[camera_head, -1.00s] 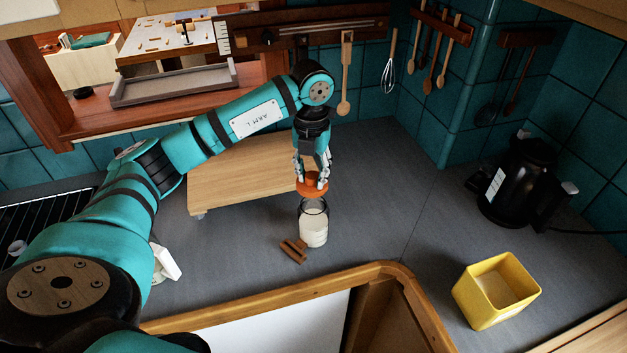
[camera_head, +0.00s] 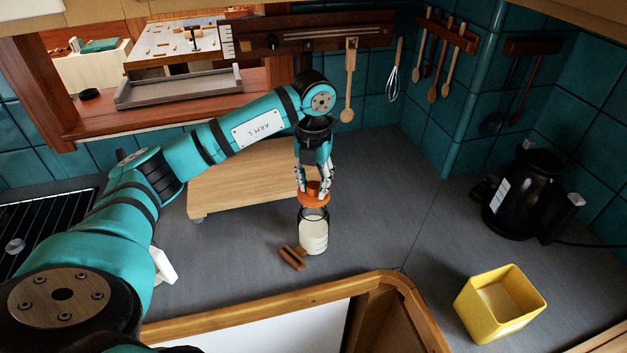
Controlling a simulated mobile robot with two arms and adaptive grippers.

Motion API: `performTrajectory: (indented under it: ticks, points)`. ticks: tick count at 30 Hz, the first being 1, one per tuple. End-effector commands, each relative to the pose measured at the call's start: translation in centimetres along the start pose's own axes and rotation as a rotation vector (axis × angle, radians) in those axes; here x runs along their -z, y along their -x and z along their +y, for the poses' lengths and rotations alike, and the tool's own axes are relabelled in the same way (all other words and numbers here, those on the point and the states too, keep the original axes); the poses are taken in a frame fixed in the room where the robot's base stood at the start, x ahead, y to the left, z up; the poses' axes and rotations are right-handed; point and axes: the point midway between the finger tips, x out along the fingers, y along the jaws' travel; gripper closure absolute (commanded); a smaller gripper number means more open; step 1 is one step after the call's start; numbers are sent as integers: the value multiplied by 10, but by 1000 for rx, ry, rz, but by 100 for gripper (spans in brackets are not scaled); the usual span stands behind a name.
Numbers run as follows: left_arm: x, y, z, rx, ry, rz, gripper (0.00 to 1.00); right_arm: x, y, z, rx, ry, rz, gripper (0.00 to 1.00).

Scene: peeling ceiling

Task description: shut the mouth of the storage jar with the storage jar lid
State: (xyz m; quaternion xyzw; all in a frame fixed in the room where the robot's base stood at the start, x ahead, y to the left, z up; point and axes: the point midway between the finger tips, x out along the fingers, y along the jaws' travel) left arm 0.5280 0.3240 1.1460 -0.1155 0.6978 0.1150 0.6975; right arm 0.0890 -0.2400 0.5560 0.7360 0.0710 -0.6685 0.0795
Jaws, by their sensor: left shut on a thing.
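The storage jar (camera_head: 314,236) is clear glass with white contents and stands upright on the grey counter near the middle of the head view. The orange storage jar lid (camera_head: 313,199) is right above its mouth. My left gripper (camera_head: 313,188) points down and is shut on the lid's knob. The lid looks level and lined up with the mouth; I cannot tell whether it touches the rim. My right gripper is not in view.
A small brown wooden piece (camera_head: 293,258) lies just left of the jar. A wooden board (camera_head: 240,182) is behind it. A yellow square container (camera_head: 499,305) and a black kettle (camera_head: 524,190) stand to the right. The counter between is clear.

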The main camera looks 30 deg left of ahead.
Motion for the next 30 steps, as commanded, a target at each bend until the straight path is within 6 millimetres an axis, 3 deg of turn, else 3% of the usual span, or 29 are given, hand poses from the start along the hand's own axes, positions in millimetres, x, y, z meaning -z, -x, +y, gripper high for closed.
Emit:
performTrajectory:
  ticks: [6,12,30]
  points:
    - [0,-26,0,-1,0,1,100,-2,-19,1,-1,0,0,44]
    - [0,-35,0,0,21,0,100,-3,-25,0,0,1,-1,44]
    - [0,-33,0,0,694,1,100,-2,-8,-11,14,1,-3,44]
